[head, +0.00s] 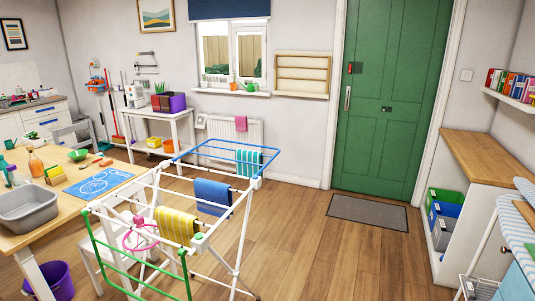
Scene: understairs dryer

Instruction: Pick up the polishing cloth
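Several cloths are in the head view, and I cannot tell which one is the polishing cloth. A yellow striped cloth (178,227) hangs over the near part of the drying rack (236,240). A dark blue cloth (212,196) hangs over its middle. A teal and white striped cloth (249,162) hangs at its far right end. A small pink cloth (241,123) hangs on the radiator under the window. Neither of my grippers is in view.
A wooden table (120,158) with a grey basin (28,207) stands at the left, with a purple bucket (48,283) below. A white chair stands behind the rack. Open floor (310,240) lies right of the rack, reaching the doormat (367,212) and green door (393,95).

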